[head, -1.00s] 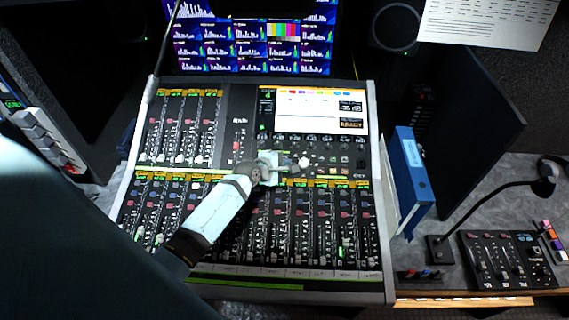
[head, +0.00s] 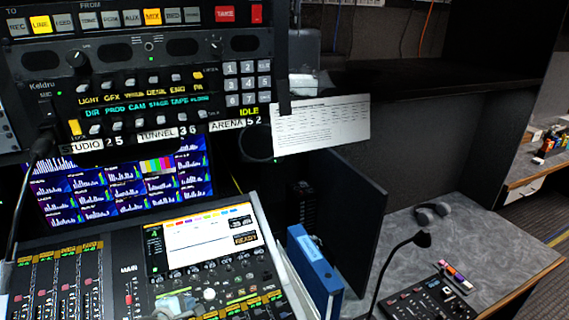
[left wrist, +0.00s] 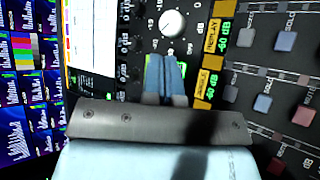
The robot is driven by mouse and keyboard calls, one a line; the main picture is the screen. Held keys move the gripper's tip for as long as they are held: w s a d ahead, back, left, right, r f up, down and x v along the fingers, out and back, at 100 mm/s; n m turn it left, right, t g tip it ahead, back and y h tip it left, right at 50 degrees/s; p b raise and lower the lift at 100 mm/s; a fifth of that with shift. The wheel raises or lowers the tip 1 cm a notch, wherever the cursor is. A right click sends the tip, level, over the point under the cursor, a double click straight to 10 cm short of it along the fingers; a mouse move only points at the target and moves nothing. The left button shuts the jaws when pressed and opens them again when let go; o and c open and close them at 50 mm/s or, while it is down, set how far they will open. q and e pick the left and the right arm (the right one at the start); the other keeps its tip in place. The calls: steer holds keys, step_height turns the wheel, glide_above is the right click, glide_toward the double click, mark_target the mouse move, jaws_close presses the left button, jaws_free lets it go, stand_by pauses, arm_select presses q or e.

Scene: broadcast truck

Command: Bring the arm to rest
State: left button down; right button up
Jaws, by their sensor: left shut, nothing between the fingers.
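My left gripper (head: 178,303) shows at the bottom edge of the head view, over the middle of the mixing console (head: 262,222). Most of its arm is out of that view. In the left wrist view its two blue-grey fingers (left wrist: 166,72) are together with nothing between them. They point at the console face just below a white round knob (left wrist: 172,23). This knob (head: 209,294) also shows in the head view, just right of the gripper. I cannot tell whether the fingertips touch the console. My right gripper is not in view.
An intercom panel (head: 150,62) hangs above the monitor (head: 110,190). A blue binder (head: 315,262) stands right of the console.

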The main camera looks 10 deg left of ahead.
arm_select(q)
steer(key=s+d+f+m, duration=0.1)
steer(key=s, duration=0.1)
steer(key=s+d+m, duration=0.1)
steer(key=m, duration=0.1)
steer(key=s+d+f+m, duration=0.1)
steer(key=s, duration=0.1)
steer(key=shift+s+d+f+m+g, duration=0.1)
steer(key=shift+s+f+m+g, duration=0.2)
steer(key=shift+s+f, duration=0.05)
steer(key=s+d+m, duration=0.1)
steer(key=s+m, duration=0.1)
steer(key=s, duration=0.1)
steer(key=s+d+f+m, duration=0.1)
steer(key=s+d+m, duration=0.1)
steer(key=m, duration=0.1)
steer(key=s+d+m, duration=0.2)
steer(key=s, duration=0.1)
steer(key=shift+s+f+m, duration=0.3)
steer(key=shift+s, duration=0.05)
steer(key=s+d+r+m, duration=0.1)
steer(key=s+d+m, duration=0.6)
steer(key=s+m, duration=0.3)
steer(key=shift+s+g+h, duration=0.3)
steer(key=shift+s, duration=0.35)
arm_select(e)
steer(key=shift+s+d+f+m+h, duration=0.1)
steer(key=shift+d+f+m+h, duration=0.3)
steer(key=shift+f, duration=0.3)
